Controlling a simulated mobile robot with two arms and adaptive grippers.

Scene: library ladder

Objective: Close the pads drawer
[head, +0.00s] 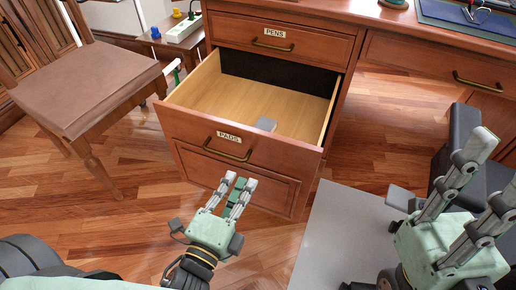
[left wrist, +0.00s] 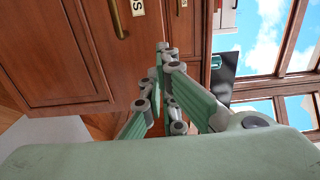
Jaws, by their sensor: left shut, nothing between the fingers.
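The pads drawer (head: 250,92) is pulled out from the desk pedestal, its light wooden inside showing in the head view. Its front has a PADS label and a brass handle (head: 228,149). A small grey object (head: 265,124) shows at the drawer's front wall, and the rest of the visible floor is bare. My left gripper (head: 240,181) is shut and empty, in front of and below the drawer front, apart from the handle. The handle also shows in the left wrist view (left wrist: 119,18). My right gripper (head: 497,168) is at the right, partly cut off; its opening is unclear.
The shut pens drawer (head: 283,33) is above. A wooden chair (head: 85,85) stands at the left, near a low side table (head: 172,45) with a power strip (head: 185,28). The desktop (head: 400,18) extends right.

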